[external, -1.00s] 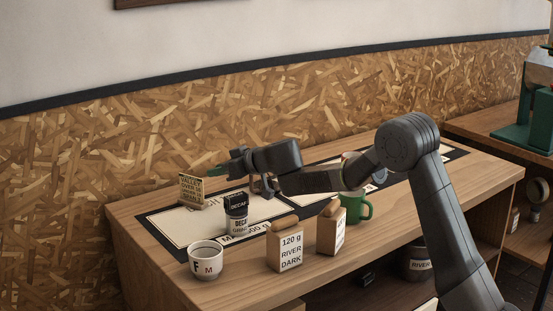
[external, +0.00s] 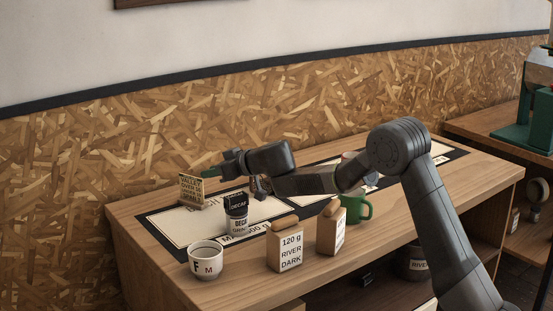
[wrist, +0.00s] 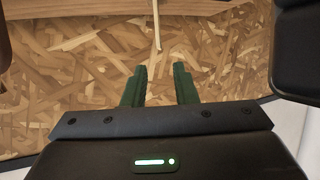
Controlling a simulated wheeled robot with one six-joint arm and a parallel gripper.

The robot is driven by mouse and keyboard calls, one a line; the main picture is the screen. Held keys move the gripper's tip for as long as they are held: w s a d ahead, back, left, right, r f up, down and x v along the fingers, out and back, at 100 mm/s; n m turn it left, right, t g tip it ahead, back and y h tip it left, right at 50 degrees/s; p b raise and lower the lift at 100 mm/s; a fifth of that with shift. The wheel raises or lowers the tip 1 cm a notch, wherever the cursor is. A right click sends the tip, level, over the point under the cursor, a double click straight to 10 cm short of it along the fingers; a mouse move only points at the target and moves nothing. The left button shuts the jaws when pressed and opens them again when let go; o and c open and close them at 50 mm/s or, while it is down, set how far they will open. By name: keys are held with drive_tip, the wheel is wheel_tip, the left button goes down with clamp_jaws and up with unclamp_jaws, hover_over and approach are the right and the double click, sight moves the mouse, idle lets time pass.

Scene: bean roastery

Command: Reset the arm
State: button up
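My gripper (external: 210,171) is held level above the back left of the wooden counter, pointing left near the chipboard wall. In the wrist view its two green fingers (wrist: 160,86) stand apart with nothing held between them, and they face the chipboard (wrist: 80,75). My arm is bent, with its elbow high at the right of the counter and the forearm reaching left over the mats.
Below the gripper are a small lettered card (external: 191,190) and a black-topped decaf container (external: 236,213). A white cup (external: 206,261), two labelled bags (external: 286,248) (external: 331,229) and a green mug (external: 357,207) stand nearer the front.

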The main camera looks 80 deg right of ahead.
sight(191, 177)
drive_tip(key=p+x, duration=0.2)
drive_tip(key=x, duration=0.6)
drive_tip(key=shift+s+d, duration=0.1)
drive_tip(key=shift+w+d+f, duration=0.15)
drive_tip(key=shift+w+f, duration=0.05)
drive_tip(key=shift+w, duration=0.25)
drive_tip(key=shift+w+f, duration=0.1)
drive_tip(key=shift+f, duration=0.1)
drive_tip(key=shift+r, duration=0.15)
